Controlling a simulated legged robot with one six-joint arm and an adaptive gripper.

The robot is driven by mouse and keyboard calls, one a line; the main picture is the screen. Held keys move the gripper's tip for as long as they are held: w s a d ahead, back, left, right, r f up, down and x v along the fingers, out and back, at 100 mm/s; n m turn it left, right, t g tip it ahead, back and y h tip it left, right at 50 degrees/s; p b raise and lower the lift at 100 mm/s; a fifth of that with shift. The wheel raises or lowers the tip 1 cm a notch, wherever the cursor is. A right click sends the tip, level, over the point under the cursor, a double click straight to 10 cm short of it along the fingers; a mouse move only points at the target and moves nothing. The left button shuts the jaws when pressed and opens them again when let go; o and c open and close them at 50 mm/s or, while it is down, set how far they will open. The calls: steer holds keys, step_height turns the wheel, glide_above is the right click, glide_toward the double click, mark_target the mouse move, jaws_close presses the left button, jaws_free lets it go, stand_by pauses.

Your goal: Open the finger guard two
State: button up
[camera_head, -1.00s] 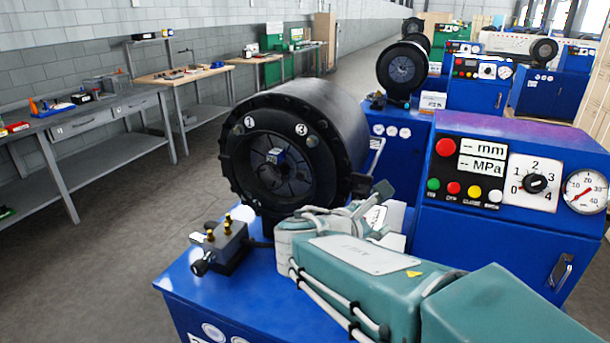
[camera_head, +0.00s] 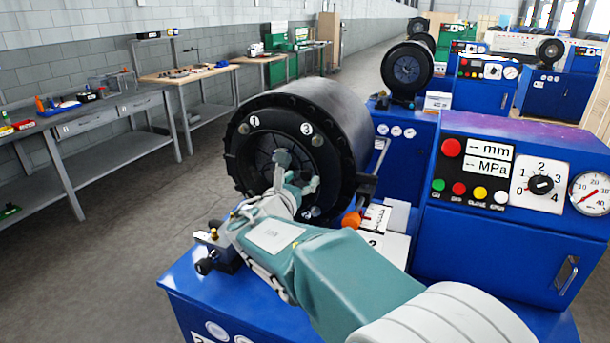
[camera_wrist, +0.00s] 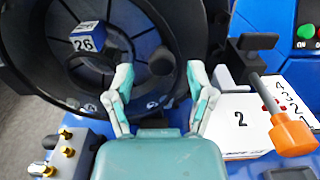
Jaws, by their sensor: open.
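The near crimper's black round head (camera_head: 240,150) bears labels 1 and 3 on its rim. It also shows in the wrist view (camera_wrist: 160,15). I cannot tell for sure which part is finger guard two. A grey rod with an orange knob (camera_wrist: 292,136) sticks out right of the head beside a black block (camera_wrist: 250,46); the knob also shows in the head view (camera_head: 351,219). My gripper (camera_head: 298,172) is open and empty in front of the head's lower right. In the wrist view its two fingers (camera_wrist: 160,85) stand apart, left of the knob.
A blue block marked 26 (camera_wrist: 88,40) sits inside the head's opening. A white box marked 2 (camera_wrist: 237,125) lies under the rod. The control panel (camera_head: 500,170) stands right.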

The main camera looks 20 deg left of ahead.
steer(key=shift+w, duration=1.25)
jaws_close()
